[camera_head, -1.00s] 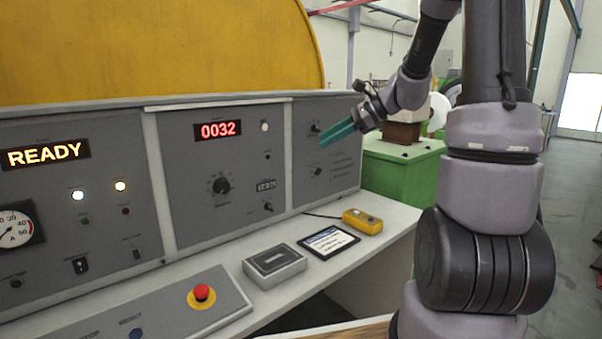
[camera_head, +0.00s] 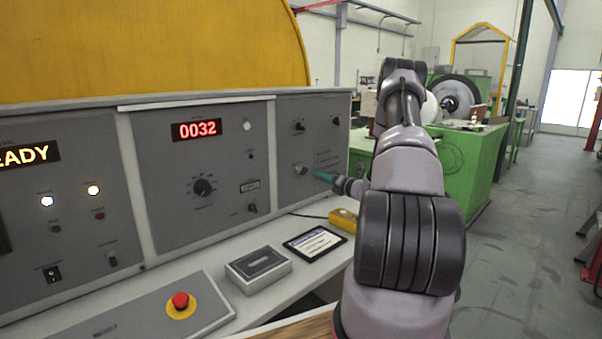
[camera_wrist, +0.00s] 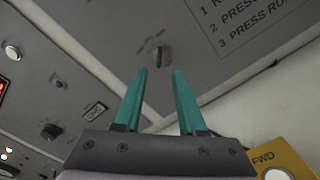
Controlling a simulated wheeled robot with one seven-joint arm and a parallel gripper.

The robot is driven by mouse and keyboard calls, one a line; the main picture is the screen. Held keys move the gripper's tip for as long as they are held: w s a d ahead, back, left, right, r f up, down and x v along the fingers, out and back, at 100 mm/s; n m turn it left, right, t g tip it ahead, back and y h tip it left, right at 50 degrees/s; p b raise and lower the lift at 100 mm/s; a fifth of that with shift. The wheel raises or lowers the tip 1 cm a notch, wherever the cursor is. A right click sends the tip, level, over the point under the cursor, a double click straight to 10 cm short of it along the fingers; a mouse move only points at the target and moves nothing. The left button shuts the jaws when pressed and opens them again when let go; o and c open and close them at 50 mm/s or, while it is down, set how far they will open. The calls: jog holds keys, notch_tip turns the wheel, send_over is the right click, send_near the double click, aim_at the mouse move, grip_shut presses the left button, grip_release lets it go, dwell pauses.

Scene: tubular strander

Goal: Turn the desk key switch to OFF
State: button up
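The key switch (camera_wrist: 158,54) is a small round metal switch with a dark key or slot, upright in the wrist view, on the grey desk panel. It also shows in the head view (camera_head: 300,169), low on the right-hand panel. Its position lettering is too small to read. My gripper (camera_wrist: 160,73) has two teal fingers, spread apart with nothing between them. In the wrist view the switch lies just beyond the fingertips, about in line with the gap. In the head view my gripper (camera_head: 318,176) is just right of the switch, apparently short of it.
Printed steps (camera_wrist: 252,22) stand beside the switch. A yellow pendant box (camera_head: 344,219), a tablet (camera_head: 315,243), a grey box (camera_head: 258,268) and a red emergency button (camera_head: 180,301) sit on the desk. The display (camera_head: 197,130) reads 0032. Open floor lies to the right.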

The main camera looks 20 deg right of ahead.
aim_at(306, 171)
jog(key=x, duration=0.9)
jog(key=shift+w+a, duration=0.1)
jog(key=shift+w, duration=0.05)
grip_shut()
